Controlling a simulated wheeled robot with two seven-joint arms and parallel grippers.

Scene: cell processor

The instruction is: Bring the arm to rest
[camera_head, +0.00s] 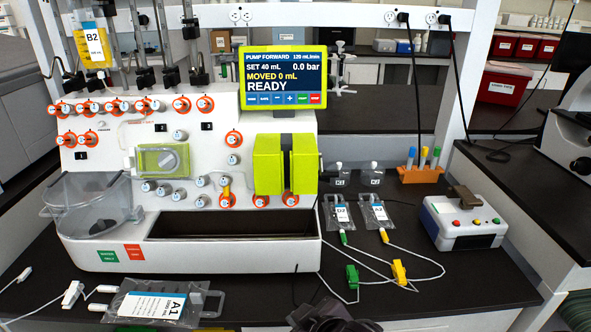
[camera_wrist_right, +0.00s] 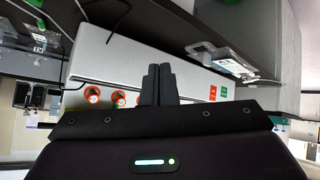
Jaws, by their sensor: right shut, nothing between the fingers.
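My right gripper (camera_wrist_right: 158,84) is shut and empty in the right wrist view, its two dark fingers together. In the head view, a dark part of my right gripper (camera_head: 332,316) shows at the bottom edge, in front of the cell processor (camera_head: 190,225). In the wrist view the processor's white body (camera_wrist_right: 125,72) appears rotated beyond the fingers; I cannot tell the exact gap. My left gripper is not in view.
The processor's screen (camera_head: 283,77) reads READY. Bag A1 (camera_head: 152,306) lies at the front left. Bags D2 (camera_head: 338,214) and A3 (camera_head: 377,214), tubing with green and yellow clamps, and a white box device (camera_head: 463,220) occupy the right. Black bench is clear at front right.

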